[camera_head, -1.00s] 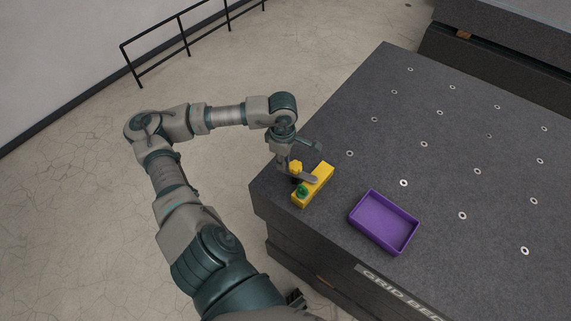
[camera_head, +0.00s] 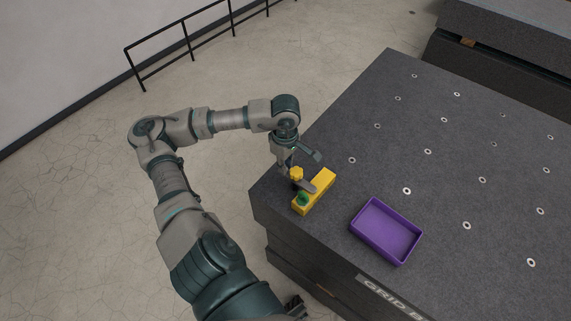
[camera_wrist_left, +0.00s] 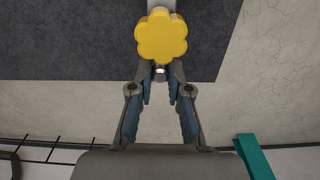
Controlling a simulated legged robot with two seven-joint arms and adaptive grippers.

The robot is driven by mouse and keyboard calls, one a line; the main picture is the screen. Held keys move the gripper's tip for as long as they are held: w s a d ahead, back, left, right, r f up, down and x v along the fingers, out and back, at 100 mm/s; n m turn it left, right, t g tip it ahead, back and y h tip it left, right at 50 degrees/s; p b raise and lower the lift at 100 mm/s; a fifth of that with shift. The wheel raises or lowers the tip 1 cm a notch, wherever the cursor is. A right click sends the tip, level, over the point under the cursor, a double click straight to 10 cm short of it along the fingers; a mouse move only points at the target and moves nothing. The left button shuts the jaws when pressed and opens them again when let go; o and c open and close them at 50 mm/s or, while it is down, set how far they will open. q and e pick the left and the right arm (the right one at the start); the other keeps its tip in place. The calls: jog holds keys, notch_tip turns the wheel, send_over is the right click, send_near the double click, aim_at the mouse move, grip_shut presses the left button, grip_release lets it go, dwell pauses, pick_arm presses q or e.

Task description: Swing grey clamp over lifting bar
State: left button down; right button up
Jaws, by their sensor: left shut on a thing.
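The yellow bar block (camera_head: 323,185) lies near the left corner of the dark granite bed, with a green knob (camera_head: 303,198) at its near end. The grey clamp (camera_head: 308,187) is a flat arm reaching onto the yellow block in the head view. A yellow lobed knob (camera_head: 297,173) stands by it, large in the wrist view (camera_wrist_left: 160,36). My left gripper (camera_wrist_left: 160,75) is shut on the grey clamp's end just below this knob. In the head view the left gripper (camera_head: 293,178) is small and its fingertips are partly hidden. My right gripper is not in view.
A purple open tray (camera_head: 387,231) rests on the granite bed (camera_head: 440,130), right of the yellow block. A black railing (camera_head: 190,40) stands on the floor behind.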

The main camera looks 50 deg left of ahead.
pick_arm(q)
jog(key=c, duration=1.4)
grip_release()
jog(key=shift+w+a+r, duration=0.15)
jog(key=shift+a, duration=0.1)
notch_tip(320, 180, up, 6)
jog(key=shift+w, duration=0.1)
jog(key=shift+r, duration=0.55)
